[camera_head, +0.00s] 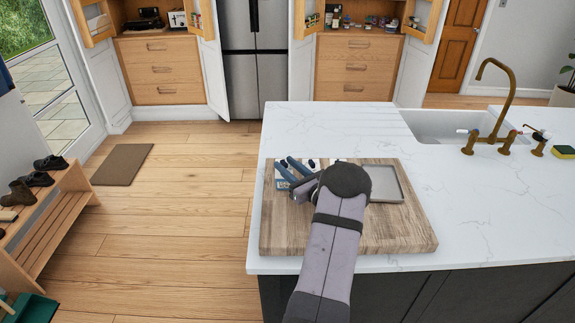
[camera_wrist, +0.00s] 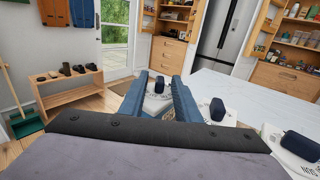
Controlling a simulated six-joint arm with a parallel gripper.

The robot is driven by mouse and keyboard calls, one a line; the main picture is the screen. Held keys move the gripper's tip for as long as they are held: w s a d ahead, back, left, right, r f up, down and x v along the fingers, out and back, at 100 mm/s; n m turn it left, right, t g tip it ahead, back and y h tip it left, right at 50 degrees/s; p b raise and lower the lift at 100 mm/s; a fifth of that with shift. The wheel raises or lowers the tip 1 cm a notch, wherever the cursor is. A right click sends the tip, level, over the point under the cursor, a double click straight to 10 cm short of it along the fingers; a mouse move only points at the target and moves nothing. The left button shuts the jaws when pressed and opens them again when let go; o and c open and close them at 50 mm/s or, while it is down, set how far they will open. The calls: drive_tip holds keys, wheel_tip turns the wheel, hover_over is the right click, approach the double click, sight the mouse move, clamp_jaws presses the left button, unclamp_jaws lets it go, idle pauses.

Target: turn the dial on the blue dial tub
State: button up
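My gripper (camera_head: 286,162) is open, with two blue-grey fingers over the left part of the wooden board. In the wrist view the fingers (camera_wrist: 160,88) are spread apart. A white tub with a dark blue dial (camera_wrist: 159,84) shows between them, near the tips; I cannot tell whether either finger touches it. A second dark blue dial (camera_wrist: 217,109) is just right of the right finger. A third dark blue dial (camera_wrist: 300,146) is at the right edge, on a white top with partly cut-off lettering. In the head view, my arm and fingers mostly hide the tubs.
The wooden board (camera_head: 405,232) lies on the white island counter (camera_head: 340,120). A grey tray (camera_head: 388,182) lies right of my wrist. A sink (camera_head: 445,125) with a brass tap (camera_head: 497,95) and a sponge (camera_head: 563,152) are at the right. The counter behind the board is clear.

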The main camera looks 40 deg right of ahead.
drive_tip(key=shift+c, duration=0.3)
clamp_jaws()
drive_tip(key=m+h+b, duration=0.1)
drive_tip(key=h+b, duration=0.1)
drive_tip(key=shift+w+a+f+m+g+h+b, duration=0.15)
drive_tip(key=shift+a+m+g+h+b, duration=0.15)
drive_tip(key=shift+m+g+b, duration=0.1)
drive_tip(key=m+g+h+b, duration=0.1)
drive_tip(key=h+b, duration=0.1)
drive_tip(key=shift+m+h, duration=0.3)
drive_tip(key=shift+m, duration=0.1)
drive_tip(key=shift+a+m+g+h+b, duration=0.1)
drive_tip(key=shift+m+g+h+b, duration=0.2)
drive_tip(key=shift+h+b, duration=0.15)
drive_tip(key=shift+r, duration=0.2)
